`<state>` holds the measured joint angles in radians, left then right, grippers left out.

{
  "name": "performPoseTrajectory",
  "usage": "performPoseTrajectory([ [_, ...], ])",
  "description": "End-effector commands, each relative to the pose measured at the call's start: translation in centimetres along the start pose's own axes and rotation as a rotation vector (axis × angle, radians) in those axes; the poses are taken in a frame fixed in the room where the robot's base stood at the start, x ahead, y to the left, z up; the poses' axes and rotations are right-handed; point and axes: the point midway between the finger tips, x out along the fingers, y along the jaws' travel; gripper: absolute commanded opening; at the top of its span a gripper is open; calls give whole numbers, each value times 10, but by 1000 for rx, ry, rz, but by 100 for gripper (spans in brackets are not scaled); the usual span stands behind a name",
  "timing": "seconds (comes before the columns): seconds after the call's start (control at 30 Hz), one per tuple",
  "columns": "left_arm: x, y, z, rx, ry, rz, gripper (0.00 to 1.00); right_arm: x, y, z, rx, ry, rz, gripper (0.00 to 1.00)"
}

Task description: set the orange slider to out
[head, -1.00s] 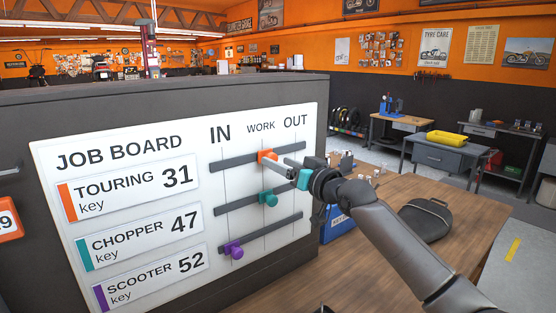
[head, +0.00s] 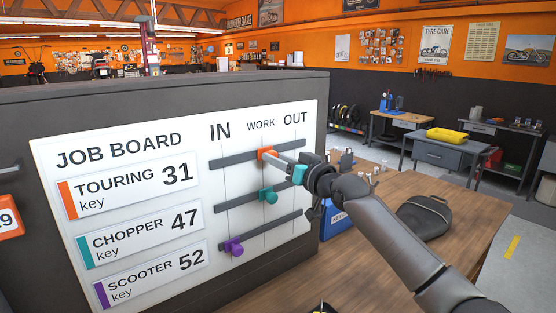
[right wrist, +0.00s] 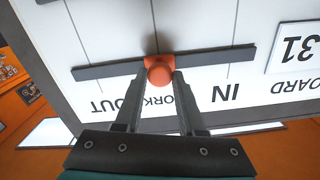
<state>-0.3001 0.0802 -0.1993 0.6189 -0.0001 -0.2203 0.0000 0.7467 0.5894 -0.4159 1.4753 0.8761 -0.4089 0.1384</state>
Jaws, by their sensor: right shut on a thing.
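The orange slider (head: 265,154) sits on the top rail (head: 234,160) of the job board (head: 130,190), at the WORK line, between IN and OUT. My right gripper (head: 272,156) reaches in from the right and is shut on the orange slider. In the right wrist view the orange slider (right wrist: 160,70) shows between the two fingertips (right wrist: 158,76), with its rail running to both sides. My left gripper is not in view.
A teal slider (head: 268,197) is at WORK on the middle rail, and a purple slider (head: 234,246) is near IN on the bottom rail. A wooden table (head: 400,220) with a dark bag (head: 425,218) stands at right.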

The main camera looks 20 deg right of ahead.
Motion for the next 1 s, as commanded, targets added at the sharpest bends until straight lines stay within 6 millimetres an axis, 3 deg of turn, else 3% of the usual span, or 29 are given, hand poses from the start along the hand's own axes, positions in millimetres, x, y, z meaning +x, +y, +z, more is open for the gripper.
performPoseTrajectory([
  [0.17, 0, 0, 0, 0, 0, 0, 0, 0, 0, 0, 0, 0, 0, 0],
  [1.0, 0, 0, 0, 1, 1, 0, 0, 0, 0, 0, 0, -1, 1, 0],
])
